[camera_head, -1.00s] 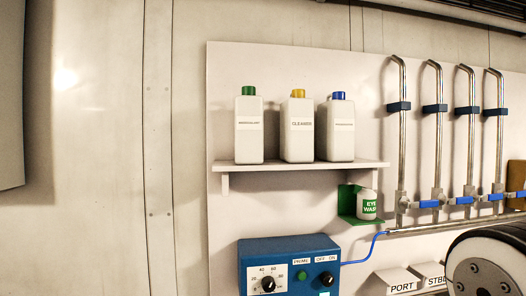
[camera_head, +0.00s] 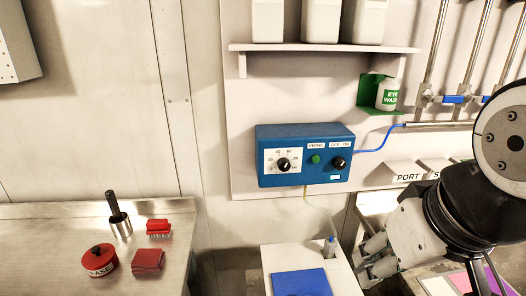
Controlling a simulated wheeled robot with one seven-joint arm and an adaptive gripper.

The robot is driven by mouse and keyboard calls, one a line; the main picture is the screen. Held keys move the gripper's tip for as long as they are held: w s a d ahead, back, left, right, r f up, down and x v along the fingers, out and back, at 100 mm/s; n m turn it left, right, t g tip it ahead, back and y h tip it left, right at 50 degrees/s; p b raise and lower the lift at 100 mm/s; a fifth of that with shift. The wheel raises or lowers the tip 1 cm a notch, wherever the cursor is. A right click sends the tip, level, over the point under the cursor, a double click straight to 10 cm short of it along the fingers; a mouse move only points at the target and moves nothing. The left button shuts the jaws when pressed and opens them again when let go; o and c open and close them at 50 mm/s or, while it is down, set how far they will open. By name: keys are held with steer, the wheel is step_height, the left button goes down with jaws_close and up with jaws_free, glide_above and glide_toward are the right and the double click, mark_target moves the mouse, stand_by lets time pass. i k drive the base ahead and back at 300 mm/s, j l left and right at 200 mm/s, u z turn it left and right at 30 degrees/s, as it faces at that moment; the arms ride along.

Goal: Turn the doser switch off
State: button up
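The blue doser box (camera_head: 304,179) is mounted on the white wall panel in the middle of the view. Its black OFF/ON switch knob (camera_head: 338,163) is at the right of its face, under the OFF and ON labels. The knob's pointer is too small to read surely. A green PRIME button (camera_head: 316,159) and a black dial knob (camera_head: 284,164) with a number scale are to its left. My gripper (camera_head: 366,262) is at the lower right, below and right of the box and apart from it. Its fingertips look separated, with nothing seen between them.
A shelf (camera_head: 330,48) with white bottles is above the box. A green eye wash holder (camera_head: 369,96) and a blue tube (camera_head: 380,138) are to its right. A white stand (camera_head: 283,257) is below. A metal bench (camera_head: 190,226) with red items is at left.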

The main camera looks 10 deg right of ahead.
mark_target(340, 163)
steer(key=k+l+u, duration=0.1)
steer(key=u, duration=0.25)
steer(key=k+l+u, duration=0.15)
steer(key=u, duration=0.2)
steer(key=k+u, duration=0.1)
steer(key=u, duration=0.25)
